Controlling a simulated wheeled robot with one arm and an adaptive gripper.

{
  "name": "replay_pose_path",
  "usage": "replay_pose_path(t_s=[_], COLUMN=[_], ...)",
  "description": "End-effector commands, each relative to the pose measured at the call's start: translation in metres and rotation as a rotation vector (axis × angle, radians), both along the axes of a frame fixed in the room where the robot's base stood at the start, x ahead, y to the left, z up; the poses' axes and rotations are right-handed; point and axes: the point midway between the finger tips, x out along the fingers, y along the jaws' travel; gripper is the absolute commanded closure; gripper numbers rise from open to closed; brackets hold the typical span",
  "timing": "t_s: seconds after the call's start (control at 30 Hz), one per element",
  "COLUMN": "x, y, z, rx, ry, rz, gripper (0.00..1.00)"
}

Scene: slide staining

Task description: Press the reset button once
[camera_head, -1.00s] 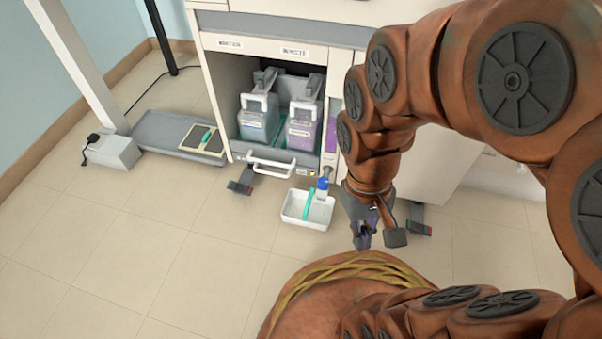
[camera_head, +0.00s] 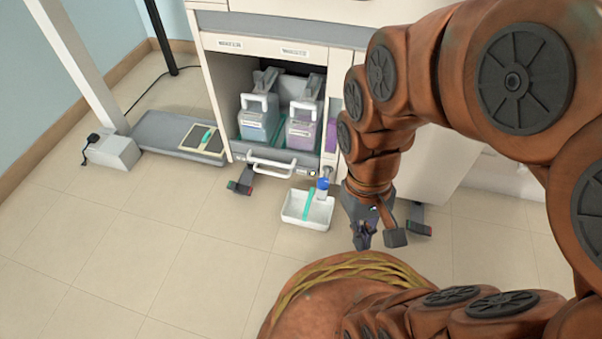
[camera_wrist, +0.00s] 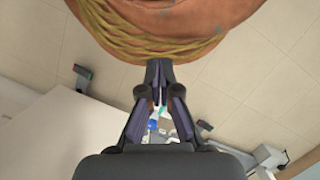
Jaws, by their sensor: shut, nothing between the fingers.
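My gripper (camera_head: 362,241) hangs pointing down to the right of the white tray, above the floor in front of the cabinet. In the wrist view its two fingers (camera_wrist: 160,76) are together with nothing held. A small round light-coloured button-like spot (camera_head: 312,173) sits on the right end of the cabinet's lower drawer front. I cannot read any label there, so I cannot tell whether it is the reset button. My gripper is apart from it, lower and to the right. No other button shows clearly.
The cabinet's open bay holds two containers (camera_head: 257,122), with a white handle (camera_head: 270,165) below. A white tray (camera_head: 296,207) and a blue-capped bottle (camera_head: 323,184) stand in front. A grey platform (camera_head: 160,128) lies left. The floor at front left is clear.

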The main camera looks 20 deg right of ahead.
Motion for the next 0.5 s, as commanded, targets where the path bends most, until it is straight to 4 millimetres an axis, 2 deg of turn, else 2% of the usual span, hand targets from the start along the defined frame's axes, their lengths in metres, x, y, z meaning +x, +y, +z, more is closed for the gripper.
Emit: replay_pose_path(t_s=[0.17, 0.27, 0.5], x=[-0.001, -0.003, -0.009], y=[0.001, 0.002, 0.008], z=[0.014, 0.031, 0.09], rx=[0.003, 0.008, 0.029], ry=[0.004, 0.01, 0.03], rz=[0.003, 0.008, 0.026], gripper=[1.0, 1.0, 1.0])
